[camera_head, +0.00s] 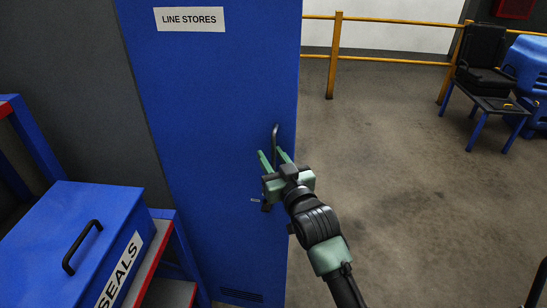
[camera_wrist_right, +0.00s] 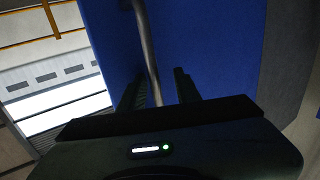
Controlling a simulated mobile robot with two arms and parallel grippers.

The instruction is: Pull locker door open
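The blue locker door (camera_head: 215,110) with a "LINE STORES" label is shut in the head view. Its dark vertical bar handle (camera_head: 276,134) is near the door's right edge. My right gripper (camera_head: 272,157) is at the lower part of the handle, with its two green fingers apart. In the right wrist view the grey handle bar (camera_wrist_right: 145,45) runs down between the two dark fingers of the gripper (camera_wrist_right: 157,88), with a gap on the right side. I cannot tell whether either finger touches the bar. My left gripper is not in view.
A blue box (camera_head: 75,230) labelled "SEALS", with a black handle, sits on a red-edged shelf at the lower left. A yellow railing (camera_head: 390,58) and a black chair (camera_head: 485,75) stand at the back right. The floor (camera_head: 400,190) right of the locker is clear.

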